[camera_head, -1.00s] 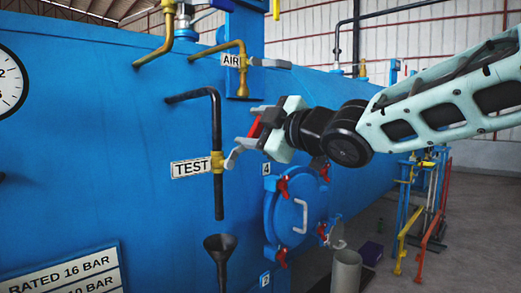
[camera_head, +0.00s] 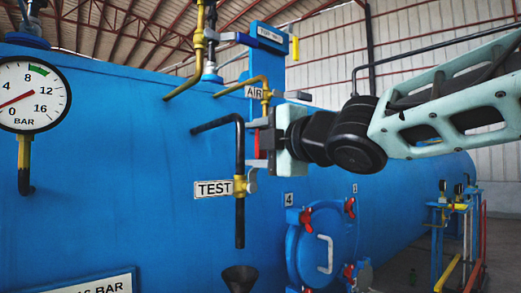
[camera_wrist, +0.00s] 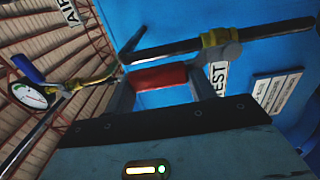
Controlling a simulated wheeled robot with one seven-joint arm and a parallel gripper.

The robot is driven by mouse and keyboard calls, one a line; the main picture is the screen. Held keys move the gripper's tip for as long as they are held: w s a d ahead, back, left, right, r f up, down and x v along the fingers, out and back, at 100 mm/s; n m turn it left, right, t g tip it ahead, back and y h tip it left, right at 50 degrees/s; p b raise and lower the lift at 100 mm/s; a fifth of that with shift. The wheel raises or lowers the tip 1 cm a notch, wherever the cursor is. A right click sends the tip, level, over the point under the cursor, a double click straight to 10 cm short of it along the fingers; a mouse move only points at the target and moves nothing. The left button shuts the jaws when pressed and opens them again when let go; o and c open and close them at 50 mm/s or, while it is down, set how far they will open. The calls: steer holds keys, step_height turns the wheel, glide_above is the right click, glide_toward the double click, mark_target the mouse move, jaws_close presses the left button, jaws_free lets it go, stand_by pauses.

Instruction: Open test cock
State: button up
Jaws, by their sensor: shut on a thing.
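The test cock is a brass valve (camera_head: 241,186) on a black vertical pipe (camera_head: 240,150), beside a white TEST label (camera_head: 214,189). Its grey lever (camera_head: 252,184) stands nearly upright, close to the pipe and roughly parallel to it. My gripper (camera_head: 258,146) is right of the pipe above the valve, shut on the lever's red part. In the wrist view, the red part (camera_wrist: 160,77) lies between my gripper's fingers (camera_wrist: 162,88), and the brass valve (camera_wrist: 220,38) is beyond at the upper right. The fingers partly hide the lever.
A black funnel (camera_head: 240,277) is under the pipe's open end. The blue vessel wall (camera_head: 120,170) stands behind; a round hatch (camera_head: 322,245) is lower right.

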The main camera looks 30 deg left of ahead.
steer(key=shift+s, duration=0.1)
stand_by(0.3)
steer(key=o, duration=1.1)
steer(key=shift+d, duration=0.1)
steer(key=b+v, duration=0.1)
steer(key=v, duration=1.6)
steer(key=shift+d, duration=0.1)
